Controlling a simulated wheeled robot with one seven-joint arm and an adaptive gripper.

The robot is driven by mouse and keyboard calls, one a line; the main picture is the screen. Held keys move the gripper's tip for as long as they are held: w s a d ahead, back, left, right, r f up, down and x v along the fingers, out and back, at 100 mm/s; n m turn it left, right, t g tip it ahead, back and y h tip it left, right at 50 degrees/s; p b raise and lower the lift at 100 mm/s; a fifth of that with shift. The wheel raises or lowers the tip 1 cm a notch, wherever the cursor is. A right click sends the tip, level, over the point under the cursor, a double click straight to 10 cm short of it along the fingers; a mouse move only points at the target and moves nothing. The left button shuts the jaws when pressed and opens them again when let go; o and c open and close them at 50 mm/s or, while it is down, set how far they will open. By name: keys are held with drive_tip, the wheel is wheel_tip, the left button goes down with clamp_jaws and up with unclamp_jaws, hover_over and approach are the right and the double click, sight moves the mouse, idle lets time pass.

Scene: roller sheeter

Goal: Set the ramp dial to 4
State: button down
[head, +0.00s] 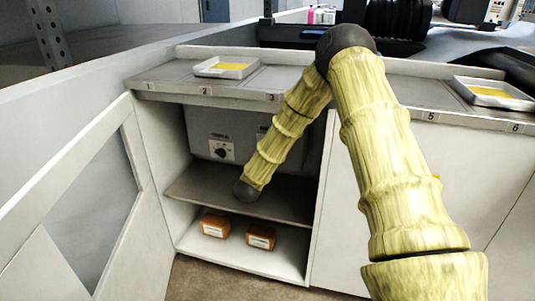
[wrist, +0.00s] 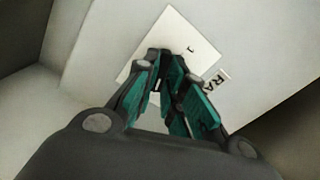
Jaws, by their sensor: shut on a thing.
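In the wrist view, my gripper (wrist: 170,80) has its teal-lined fingers closed in at a white square dial plate (wrist: 200,40). The plate has a small mark like "1", and a label starting "RA" (wrist: 213,82) sits beside it. My gripper is shut on the ramp dial, whose knob is mostly hidden between the fingers; its pointer and setting cannot be read. In the head view, my arm reaches into the open cabinet and hides the gripper and most of a right-hand dial. A left dial (head: 221,152) with a dark knob on a white plate shows clear of my arm.
The cabinet shelf (head: 215,186) lies below the dials, with two orange-brown packs (head: 215,226) on the cabinet floor. The open door (head: 70,215) stands at left. The numbered counter (head: 165,76) above carries two trays with yellow contents, one at left (head: 226,67) and one at right (head: 492,93).

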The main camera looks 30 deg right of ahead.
drive_tip(key=shift+s+f, duration=0.1)
drive_tip(key=shift+f, duration=0.1)
drive_tip(key=c, duration=1.5)
unclamp_jaws()
drive_tip(key=shift+r, duration=0.1)
drive_tip(key=shift+a, duration=0.1)
drive_tip(key=v, duration=1.1)
drive_tip(key=shift+s+a, duration=0.25)
drive_tip(key=shift+s, duration=0.1)
